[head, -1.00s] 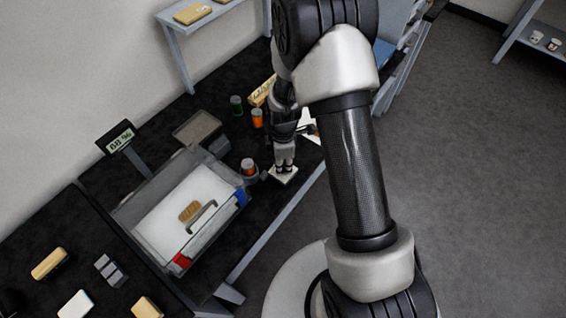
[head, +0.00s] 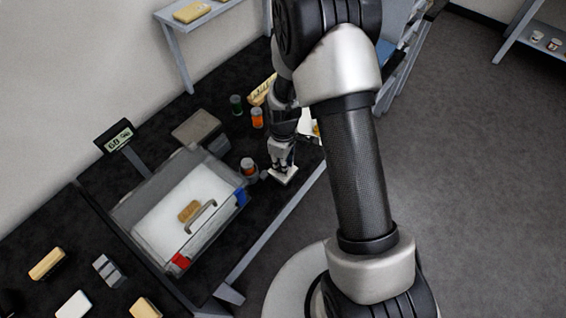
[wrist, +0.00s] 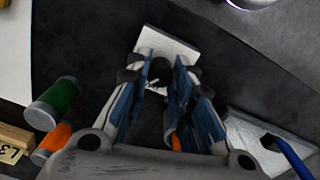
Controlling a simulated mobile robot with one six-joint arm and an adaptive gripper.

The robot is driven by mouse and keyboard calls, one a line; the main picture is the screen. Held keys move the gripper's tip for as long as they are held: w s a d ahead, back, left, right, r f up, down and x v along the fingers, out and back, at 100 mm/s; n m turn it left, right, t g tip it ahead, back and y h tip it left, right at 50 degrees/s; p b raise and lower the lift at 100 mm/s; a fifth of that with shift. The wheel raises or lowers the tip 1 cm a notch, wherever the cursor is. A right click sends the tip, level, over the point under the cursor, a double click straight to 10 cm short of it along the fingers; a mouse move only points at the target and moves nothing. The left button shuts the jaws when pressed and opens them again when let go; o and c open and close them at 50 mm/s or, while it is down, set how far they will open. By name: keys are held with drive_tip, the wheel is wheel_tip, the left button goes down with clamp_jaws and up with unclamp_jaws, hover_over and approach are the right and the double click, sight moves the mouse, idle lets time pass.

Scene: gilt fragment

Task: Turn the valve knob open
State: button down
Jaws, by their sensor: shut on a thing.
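The valve knob is a small dark round piece (wrist: 159,72) on a pale square plate (wrist: 176,46) in the wrist view. The plate also shows in the head view (head: 287,178), near the front edge of the black bench. My gripper (wrist: 160,85) is shut on the knob, with a blue-padded finger on either side of it. In the head view my gripper (head: 281,166) points down onto the plate and hides the knob. How far the knob is turned cannot be read.
Left of the plate are a clear-walled case (head: 212,224) with a handle and an orange jar (head: 248,165). A green jar (head: 236,105) and another orange jar (head: 257,118) stand behind. A display (head: 120,139) and a grey box (head: 197,131) are farther left.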

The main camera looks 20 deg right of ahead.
drive_tip(key=m, duration=0.5)
drive_tip(key=shift+m, duration=0.3)
drive_tip(key=m, duration=0.5)
drive_tip(key=shift+m+b, duration=0.3)
drive_tip(key=shift+b, duration=0.1)
drive_tip(key=c, duration=1.4)
unclamp_jaws()
drive_tip(key=shift+o, duration=0.2)
drive_tip(key=shift+r, duration=0.1)
wheel_tip(320, 180, up, 12)
